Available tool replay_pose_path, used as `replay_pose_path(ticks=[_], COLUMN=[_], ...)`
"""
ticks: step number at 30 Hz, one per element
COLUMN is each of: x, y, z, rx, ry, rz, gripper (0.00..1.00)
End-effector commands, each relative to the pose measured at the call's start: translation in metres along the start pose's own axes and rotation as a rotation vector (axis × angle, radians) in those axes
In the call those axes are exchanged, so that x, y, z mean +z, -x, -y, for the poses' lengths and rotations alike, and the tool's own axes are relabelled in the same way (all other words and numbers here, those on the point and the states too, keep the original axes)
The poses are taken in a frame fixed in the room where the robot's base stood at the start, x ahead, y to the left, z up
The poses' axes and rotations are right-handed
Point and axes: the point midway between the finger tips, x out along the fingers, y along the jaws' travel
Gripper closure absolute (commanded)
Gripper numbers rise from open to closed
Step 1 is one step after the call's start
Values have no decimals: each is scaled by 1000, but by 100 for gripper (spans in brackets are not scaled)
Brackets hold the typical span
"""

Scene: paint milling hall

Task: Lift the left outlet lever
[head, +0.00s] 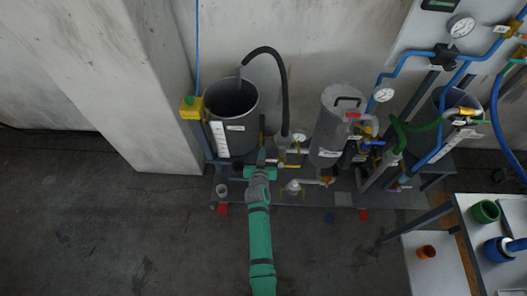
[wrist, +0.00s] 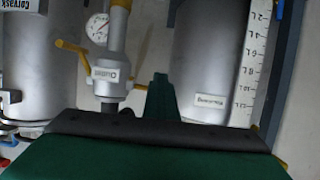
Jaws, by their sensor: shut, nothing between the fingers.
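My gripper (head: 262,156) is at the lower right side of the left grey tank (head: 234,108). In the wrist view its narrow green fingers (wrist: 160,90) are together and hold nothing. The wrist view is upside down, so the tank with the white scale (wrist: 208,60) shows on its right. A silver valve (wrist: 110,73) with a yellow lever (wrist: 72,50) is beside the fingers, apart from them. A bit of yellow (wrist: 281,164) shows at the lower right edge. I cannot tell which yellow part is the left outlet lever; my gripper may hide part of the outlet.
A second grey tank (head: 336,128) stands to the right, with a silver outlet fitting (head: 293,186) low between the tanks. A workbench (head: 465,225) is at the front right. The floor at left is clear.

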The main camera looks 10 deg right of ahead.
Motion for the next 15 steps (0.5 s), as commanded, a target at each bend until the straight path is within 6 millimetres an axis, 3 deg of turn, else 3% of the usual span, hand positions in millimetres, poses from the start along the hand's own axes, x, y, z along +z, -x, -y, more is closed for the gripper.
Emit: replay_pose_path(ticks=[1, 8, 15], x=[-5, -1, 8], y=[1, 3, 25], z=[20, 14, 11], rx=[-32, -21, -18], ry=[7, 6, 6], rz=[-11, -6, -4], gripper=[100, 100, 100])
